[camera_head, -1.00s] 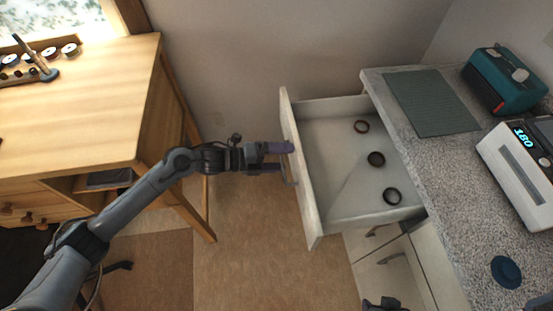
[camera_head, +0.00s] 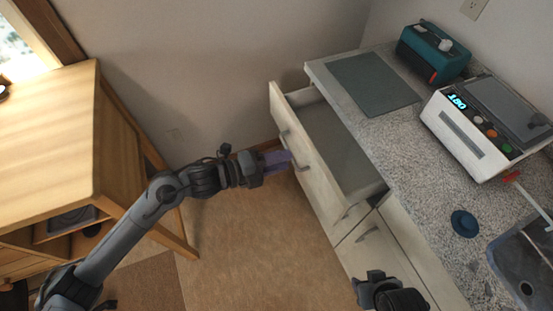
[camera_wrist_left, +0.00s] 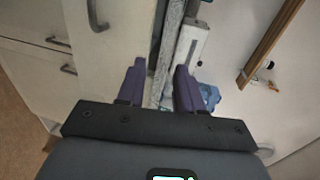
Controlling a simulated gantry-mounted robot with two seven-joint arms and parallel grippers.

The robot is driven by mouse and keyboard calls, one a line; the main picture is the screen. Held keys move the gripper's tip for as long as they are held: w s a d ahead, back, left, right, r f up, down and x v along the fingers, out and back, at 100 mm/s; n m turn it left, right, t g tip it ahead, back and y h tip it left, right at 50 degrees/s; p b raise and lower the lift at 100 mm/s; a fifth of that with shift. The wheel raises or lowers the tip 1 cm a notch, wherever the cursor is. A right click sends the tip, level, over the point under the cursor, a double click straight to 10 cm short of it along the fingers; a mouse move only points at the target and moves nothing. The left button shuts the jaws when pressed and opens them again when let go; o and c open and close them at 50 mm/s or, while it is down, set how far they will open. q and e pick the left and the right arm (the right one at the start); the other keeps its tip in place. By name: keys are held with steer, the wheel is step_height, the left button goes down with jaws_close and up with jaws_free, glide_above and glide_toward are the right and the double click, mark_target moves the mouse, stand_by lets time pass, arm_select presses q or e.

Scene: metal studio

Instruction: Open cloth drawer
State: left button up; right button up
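The top drawer (camera_head: 315,165) under the counter stands partly open, with a pale front and a bare-looking grey interior (camera_head: 335,140). A metal handle (camera_head: 287,137) sits on its front. My left gripper (camera_head: 290,160) has purple fingers and is at the drawer front by the handle. In the left wrist view its fingers (camera_wrist_left: 159,75) are apart with nothing seen held between them. I cannot tell whether they touch the handle. My right gripper (camera_head: 368,285) shows only partly at the bottom, in front of the lower cabinets, and its fingers are unclear.
The speckled counter (camera_head: 400,145) carries a dark mat (camera_head: 372,84), a teal device (camera_head: 432,52), a white device with a lit display (camera_head: 485,125), a dark blue round object (camera_head: 465,223) and a sink (camera_head: 525,265). A wooden desk (camera_head: 50,140) stands left. The floor (camera_head: 240,235) between is open.

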arm_select(q)
steer(key=w+a+f+n+t+y+b, duration=0.2)
steer(key=a+f+n+t+y+b, duration=0.3)
steer(key=f, duration=0.4)
steer(key=w+d+f+m+h+b, duration=0.1)
steer(key=w+d+f+b, duration=0.1)
steer(key=w+d, duration=0.4)
steer(key=shift+w+d+b, duration=0.35)
steer(key=shift+w+b, duration=0.3)
steer(key=shift+b, duration=0.05)
steer(key=shift+f, duration=0.1)
